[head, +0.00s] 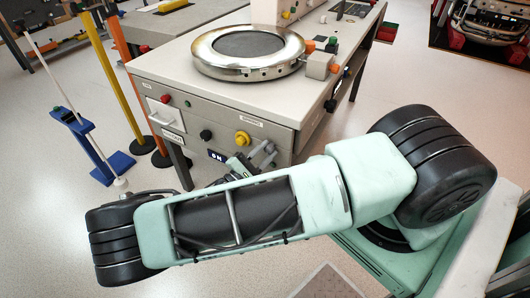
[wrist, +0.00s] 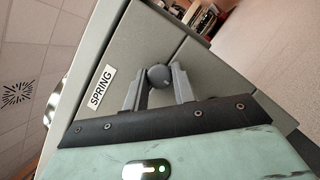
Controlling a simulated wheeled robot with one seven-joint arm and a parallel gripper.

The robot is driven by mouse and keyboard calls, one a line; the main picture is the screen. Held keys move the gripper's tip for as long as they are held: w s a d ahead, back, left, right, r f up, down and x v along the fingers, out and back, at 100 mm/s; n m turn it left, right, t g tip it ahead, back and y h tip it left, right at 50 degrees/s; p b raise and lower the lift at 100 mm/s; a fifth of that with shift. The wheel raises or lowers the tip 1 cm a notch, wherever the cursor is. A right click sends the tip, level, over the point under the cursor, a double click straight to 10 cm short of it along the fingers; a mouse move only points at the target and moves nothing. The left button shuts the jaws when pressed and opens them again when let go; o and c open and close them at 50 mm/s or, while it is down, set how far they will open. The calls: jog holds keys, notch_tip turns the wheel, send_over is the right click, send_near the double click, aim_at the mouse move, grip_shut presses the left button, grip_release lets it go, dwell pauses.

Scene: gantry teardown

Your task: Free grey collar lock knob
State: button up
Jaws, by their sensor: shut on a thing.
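In the wrist view, a dark grey round knob (wrist: 159,76) sits between the two fingers of my gripper (wrist: 158,88), against the grey cabinet panel. My gripper is shut on it. A white label reading SPRING is on the panel to its left; no collar label shows in this view. In the head view, my gripper (head: 264,154) is at the lower right of the cabinet front, below the yellow knob. The grey knob is not clearly visible there, hidden by the gripper and arm.
The cabinet (head: 222,95) carries a shiny round ring (head: 290,65) on top. A blue stand (head: 82,130) and a yellow post (head: 112,80) stand left.

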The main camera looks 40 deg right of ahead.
jog(key=shift+f, duration=0.1)
jog(key=o, duration=1)
jog(key=shift+a, duration=0.15)
jog(key=b+v, duration=0.2)
jog(key=v, duration=1.5)
jog(key=shift+a+b, duration=0.1)
jog(key=shift+b, duration=0.2)
